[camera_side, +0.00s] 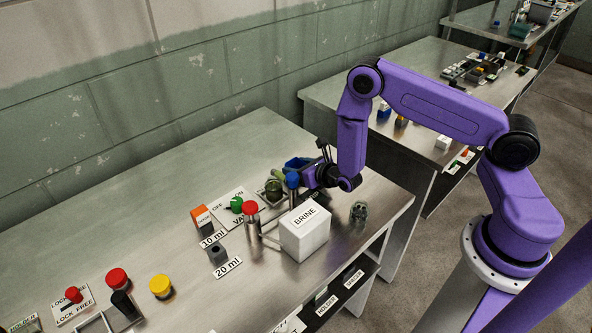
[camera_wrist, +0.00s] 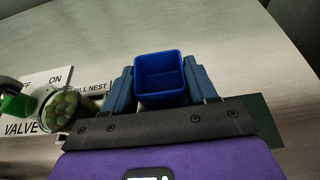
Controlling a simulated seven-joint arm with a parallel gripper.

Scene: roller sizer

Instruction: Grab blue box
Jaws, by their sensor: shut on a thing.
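The blue box (camera_wrist: 160,75) is a small open-topped bin. In the wrist view it stands between the two blue-grey fingers of my gripper (camera_wrist: 160,88), which are shut on its sides. Its inside looks empty. In the side view the blue box (camera_side: 297,162) shows at the back of the bench, partly hidden by my gripper (camera_side: 312,172). I cannot tell whether its bottom touches the bench.
A jar of green balls (camera_wrist: 64,109) stands left of my gripper, beside the green valve handle (camera_wrist: 16,104). A white BRINE block (camera_side: 305,231) and a red-capped cylinder (camera_side: 251,222) stand nearer the bench's front. The bench behind the box is clear.

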